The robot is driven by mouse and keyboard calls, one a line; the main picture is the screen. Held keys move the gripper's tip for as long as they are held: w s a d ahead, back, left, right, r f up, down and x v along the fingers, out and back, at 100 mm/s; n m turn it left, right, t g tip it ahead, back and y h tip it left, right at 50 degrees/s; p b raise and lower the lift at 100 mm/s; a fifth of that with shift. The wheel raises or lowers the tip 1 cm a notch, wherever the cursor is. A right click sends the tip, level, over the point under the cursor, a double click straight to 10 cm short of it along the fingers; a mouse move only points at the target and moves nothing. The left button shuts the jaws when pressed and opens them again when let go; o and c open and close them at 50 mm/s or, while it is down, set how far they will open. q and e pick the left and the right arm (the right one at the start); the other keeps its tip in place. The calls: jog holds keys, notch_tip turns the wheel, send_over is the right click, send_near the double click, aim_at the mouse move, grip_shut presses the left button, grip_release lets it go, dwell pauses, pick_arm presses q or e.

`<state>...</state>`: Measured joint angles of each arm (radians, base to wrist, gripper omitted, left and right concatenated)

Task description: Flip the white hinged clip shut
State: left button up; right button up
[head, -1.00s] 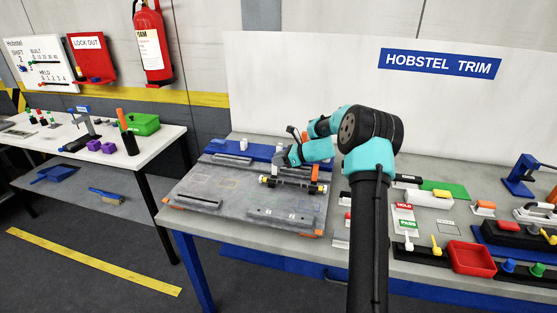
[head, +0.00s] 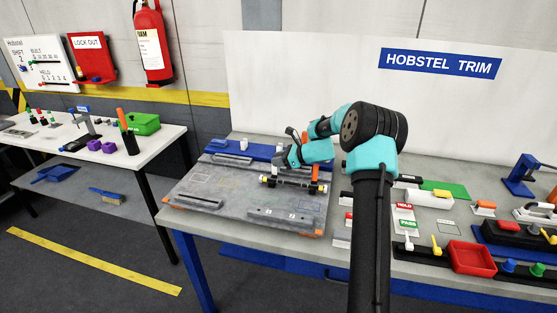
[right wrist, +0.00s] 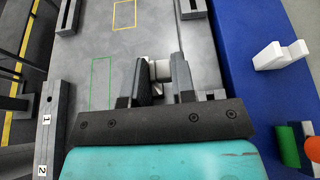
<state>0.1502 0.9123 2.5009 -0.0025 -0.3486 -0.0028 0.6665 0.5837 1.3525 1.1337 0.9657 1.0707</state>
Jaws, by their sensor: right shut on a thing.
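My right gripper (right wrist: 166,80) is shut on a small white piece (right wrist: 159,68), seen between its two dark fingers in the right wrist view. It looks like part of the white hinged clip; the rest is hidden by the fingers and the gripper body. In the head view my right gripper (head: 283,160) is low over the grey fixture board (head: 205,190), near its back right part, and the clip cannot be made out there. I cannot tell the angle of the clip. My left gripper is not in view.
A dark bar with pale ends (head: 291,183) lies just in front of the gripper. A numbered block (head: 280,215) sits at the board's front. A blue strip (right wrist: 240,90) with a white bracket (right wrist: 275,55) runs along the back. A red tray (head: 472,257) stands at the right.

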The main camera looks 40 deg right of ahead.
jog(key=a+n, duration=0.1)
jog(key=s+a+n+t+h, duration=0.1)
jog(key=shift+s+f+n+h, duration=0.1)
jog(key=shift+s+n+h, duration=0.2)
jog(key=shift+n, duration=0.1)
jog(key=shift+s+a+f+n+t+h, duration=0.2)
jog(key=shift+s+a+n+t+h, duration=0.1)
jog(key=shift+a+n, duration=0.25)
jog(key=shift+s+a+f+n+t+h, duration=0.2)
jog(key=shift+a+n+t, duration=0.1)
jog(key=shift+n, duration=0.35)
jog(key=n, duration=0.1)
jog(key=s+a+f+n+t, duration=0.1)
jog(key=shift+a+f+n+t+h, duration=0.2)
jog(key=shift+n+t+h, duration=0.1)
jog(key=shift+h, duration=0.1)
jog(key=shift+s+a+f+n+t, duration=0.1)
jog(key=shift+a+f+n+t, duration=0.25)
jog(key=shift+n, duration=0.3)
jog(key=shift+s+f+n+t, duration=0.1)
jog(key=shift+f+n+t, duration=0.1)
jog(key=shift+f+n, duration=0.35)
jog(key=shift+s+a+f+n+t, duration=0.1)
jog(key=shift+a+f+n+t, duration=0.15)
jog(key=shift+n, duration=0.55)
jog(key=o, duration=0.7)
jog(key=shift+o, duration=0.4)
jog(key=shift+f, duration=0.1)
